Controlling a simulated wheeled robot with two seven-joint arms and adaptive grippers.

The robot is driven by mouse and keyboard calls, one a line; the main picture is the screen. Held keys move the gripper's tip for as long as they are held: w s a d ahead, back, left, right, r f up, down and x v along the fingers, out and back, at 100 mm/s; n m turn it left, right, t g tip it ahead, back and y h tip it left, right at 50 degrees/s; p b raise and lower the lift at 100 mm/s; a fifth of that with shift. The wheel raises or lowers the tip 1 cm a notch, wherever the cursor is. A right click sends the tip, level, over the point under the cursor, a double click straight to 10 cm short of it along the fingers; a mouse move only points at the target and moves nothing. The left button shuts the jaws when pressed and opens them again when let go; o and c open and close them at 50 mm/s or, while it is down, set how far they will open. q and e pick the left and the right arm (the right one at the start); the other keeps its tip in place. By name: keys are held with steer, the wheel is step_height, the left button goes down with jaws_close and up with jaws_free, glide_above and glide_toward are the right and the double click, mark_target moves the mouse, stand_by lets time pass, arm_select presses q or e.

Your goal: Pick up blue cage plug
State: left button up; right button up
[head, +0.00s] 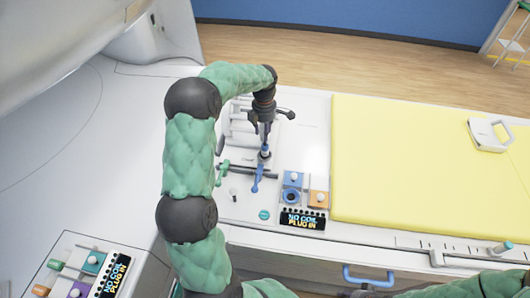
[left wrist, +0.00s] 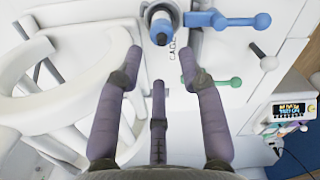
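The blue cage plug (head: 264,152) stands in a white panel on the table in the head view. In the left wrist view the plug (left wrist: 161,24) is a blue and grey cylinder at the top, beside the printed word CAGE. A blue lever (head: 257,177) is next to it and also shows in the wrist view (left wrist: 228,20). My left gripper (head: 267,120) points down just above the plug. In the wrist view its fingers (left wrist: 163,75) are spread wide with nothing between them, and the plug lies beyond the tips. My right gripper is not in view.
A green lever (head: 222,172) is left of the plug. Blue and orange sockets (head: 293,190) and a NO COIL PLUG IN display (head: 303,218) stand right of it. A yellow mat (head: 400,160) covers the right, with a white handled object (head: 488,136). Another socket box (head: 85,270) is front left.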

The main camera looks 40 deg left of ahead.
mark_target(265, 150)
arm_select(q)
steer(key=shift+d+f+b, duration=0.2)
steer(key=shift+f+b, duration=0.15)
steer(key=shift+f, duration=2.9)
jaws_close()
